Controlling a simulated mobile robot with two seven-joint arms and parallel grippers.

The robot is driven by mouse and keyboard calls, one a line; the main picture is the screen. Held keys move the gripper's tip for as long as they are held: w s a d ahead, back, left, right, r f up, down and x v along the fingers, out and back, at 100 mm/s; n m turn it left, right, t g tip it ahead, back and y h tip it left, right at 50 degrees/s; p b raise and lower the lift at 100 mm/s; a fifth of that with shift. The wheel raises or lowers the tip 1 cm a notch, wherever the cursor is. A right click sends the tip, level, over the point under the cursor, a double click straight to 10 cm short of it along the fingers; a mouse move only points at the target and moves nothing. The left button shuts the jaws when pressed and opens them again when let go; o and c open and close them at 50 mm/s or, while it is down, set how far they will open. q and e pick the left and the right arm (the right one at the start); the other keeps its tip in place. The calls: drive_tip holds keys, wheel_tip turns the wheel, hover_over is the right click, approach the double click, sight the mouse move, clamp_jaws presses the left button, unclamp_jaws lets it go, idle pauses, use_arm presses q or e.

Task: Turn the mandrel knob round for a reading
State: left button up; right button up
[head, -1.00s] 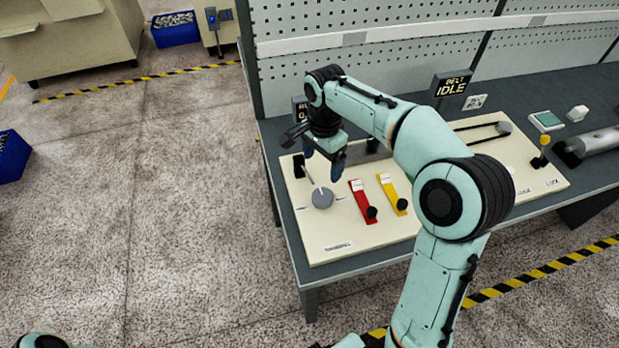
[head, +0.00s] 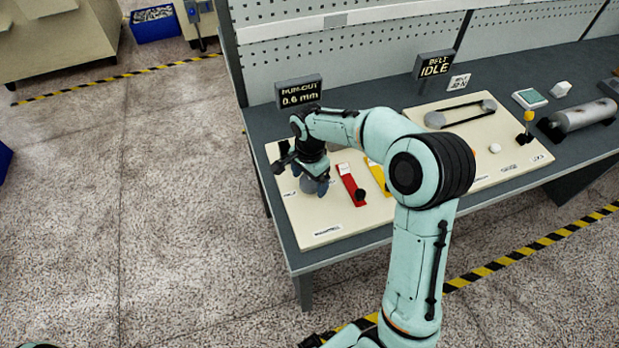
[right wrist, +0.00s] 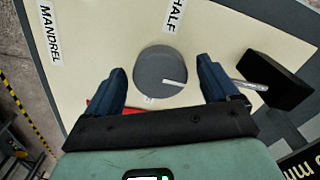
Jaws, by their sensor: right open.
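The mandrel knob is a round grey disc with a pale pointer mark, beside the MANDREL and HALF labels. In the right wrist view the knob (right wrist: 155,66) sits between the blue fingers of my right gripper (right wrist: 161,76), which is open with one finger on each side. Gaps show at both sides. In the head view my right gripper (head: 312,180) is down over the knob (head: 308,187), largely hiding it. The run-out display (head: 299,92) reads 0.6 mm. My left gripper is out of view.
A red lever (head: 351,188) lies just right of the knob, with a yellow lever (head: 376,177) partly behind my arm. A black block (right wrist: 277,80) with a metal rod stands close to the right finger. The belt display (head: 435,65) reads IDLE.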

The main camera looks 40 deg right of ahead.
drive_tip(key=shift+c, duration=0.4)
drive_tip(key=c, duration=1)
